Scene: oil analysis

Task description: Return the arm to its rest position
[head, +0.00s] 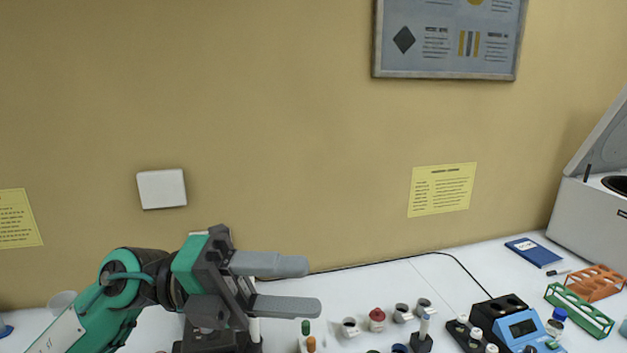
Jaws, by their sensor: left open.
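My left gripper (295,286) comes in from the lower left on a green and black arm. Its two grey fingers point right and stand apart, with nothing between them. It is raised in front of the wall, above the back of the white bench (400,279). A dark device (190,343) shows partly behind and below the gripper, and the arm hides much of it. My right gripper does not show.
Several small capped bottles, including a red-capped one (377,320), stand right of the gripper. A blue device (522,327), a green rack (580,311), an orange rack (597,283) and an open-lidded white machine (595,220) are at the right. A blue notebook (533,251) lies near the wall.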

